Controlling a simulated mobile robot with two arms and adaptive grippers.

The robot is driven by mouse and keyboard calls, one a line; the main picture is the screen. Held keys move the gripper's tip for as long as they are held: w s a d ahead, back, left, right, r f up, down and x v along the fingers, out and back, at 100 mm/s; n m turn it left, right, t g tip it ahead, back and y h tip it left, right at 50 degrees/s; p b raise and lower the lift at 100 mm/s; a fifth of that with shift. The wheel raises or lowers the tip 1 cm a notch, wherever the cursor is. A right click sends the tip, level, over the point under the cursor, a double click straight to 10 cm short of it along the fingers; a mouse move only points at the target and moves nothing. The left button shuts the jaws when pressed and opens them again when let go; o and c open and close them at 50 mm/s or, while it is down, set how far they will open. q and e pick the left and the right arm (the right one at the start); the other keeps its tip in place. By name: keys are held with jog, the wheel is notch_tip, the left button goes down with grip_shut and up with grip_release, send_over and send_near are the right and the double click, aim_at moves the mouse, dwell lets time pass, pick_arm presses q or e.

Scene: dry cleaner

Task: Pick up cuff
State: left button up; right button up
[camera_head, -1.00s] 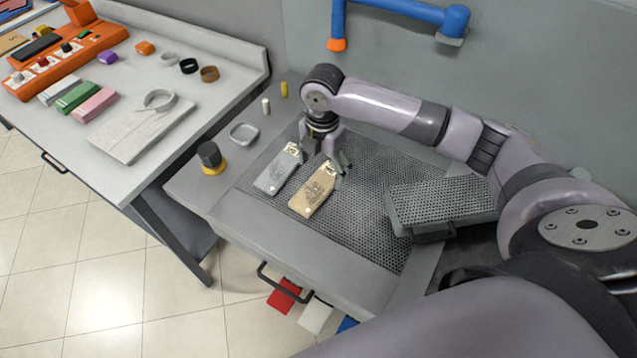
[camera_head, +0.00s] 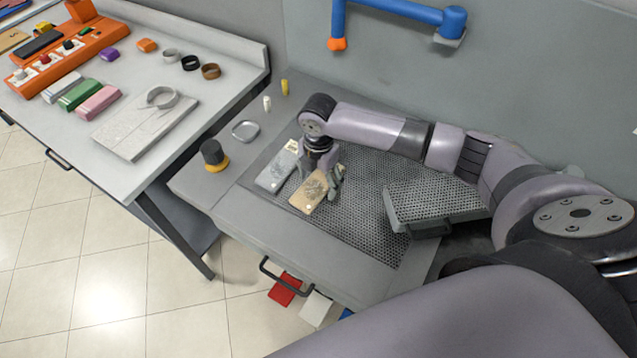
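A tan flat piece (camera_head: 307,195) with a dark pattern, which looks like a cuff, lies on the perforated grey mesh (camera_head: 362,225). A similar grey piece (camera_head: 271,174) with a pale yellow end lies to its left. My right gripper (camera_head: 322,179) points down over the far end of the tan piece. Its fingers stand apart on either side of that end and hide part of it. I cannot see clearly whether they touch it. My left gripper is out of view.
A dark perforated block (camera_head: 435,202) sits right of the mesh. A black-and-yellow knob (camera_head: 213,155), a small grey dish (camera_head: 245,130) and two small sticks stand left and behind. The left table (camera_head: 190,104) holds a folded shirt (camera_head: 130,132), several rings and coloured blocks.

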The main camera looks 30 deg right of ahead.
jog(key=c, duration=0.8)
jog(key=shift+c, duration=0.2)
jog(key=shift+r, duration=0.15)
